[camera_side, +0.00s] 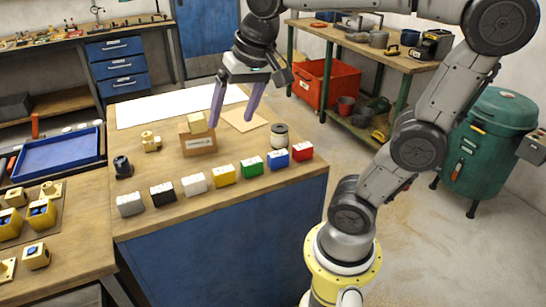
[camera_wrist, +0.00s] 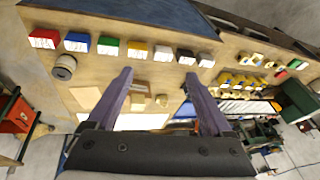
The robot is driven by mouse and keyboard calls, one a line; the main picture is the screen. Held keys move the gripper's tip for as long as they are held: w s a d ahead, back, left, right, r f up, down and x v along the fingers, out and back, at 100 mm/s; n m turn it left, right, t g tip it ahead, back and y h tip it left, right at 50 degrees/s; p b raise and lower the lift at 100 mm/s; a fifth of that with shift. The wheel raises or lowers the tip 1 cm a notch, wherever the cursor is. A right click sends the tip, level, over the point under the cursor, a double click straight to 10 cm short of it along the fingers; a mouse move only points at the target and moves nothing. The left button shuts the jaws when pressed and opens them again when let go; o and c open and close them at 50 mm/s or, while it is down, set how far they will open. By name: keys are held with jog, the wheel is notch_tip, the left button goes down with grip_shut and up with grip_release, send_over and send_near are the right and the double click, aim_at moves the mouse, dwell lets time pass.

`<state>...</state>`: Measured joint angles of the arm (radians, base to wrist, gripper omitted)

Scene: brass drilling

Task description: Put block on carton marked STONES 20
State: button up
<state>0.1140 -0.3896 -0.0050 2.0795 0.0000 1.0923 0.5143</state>
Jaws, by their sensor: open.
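A small brown carton (camera_side: 199,145) stands on the wooden bench top, with a printed label on its front too small to read. A pale yellow-tan block (camera_side: 197,122) rests on top of the carton, slightly tilted-looking. In the wrist view the carton (camera_wrist: 138,103) and the block (camera_wrist: 138,87) show small, between and beyond the fingers. My gripper (camera_side: 232,122) has two purple fingers spread apart and empty. In the side view it hangs to the right of the block, apart from it. In the wrist view my gripper (camera_wrist: 158,73) is also open with nothing between the fingertips.
A row of several coloured boxes, including a yellow one (camera_side: 224,175), lines the bench's front edge. A spool (camera_side: 279,135), a brass fitting (camera_side: 151,141) and a dark cylinder (camera_side: 122,167) stand nearby. A flat tan sheet (camera_side: 244,119) lies behind.

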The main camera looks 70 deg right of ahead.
jog(key=s+a+f+n+t, duration=0.1)
jog(key=s+a+f+n, duration=0.2)
jog(key=s+f+n, duration=0.4)
jog(key=shift+s, duration=1)
dwell(0.5)
jog(key=shift+o, duration=0.4)
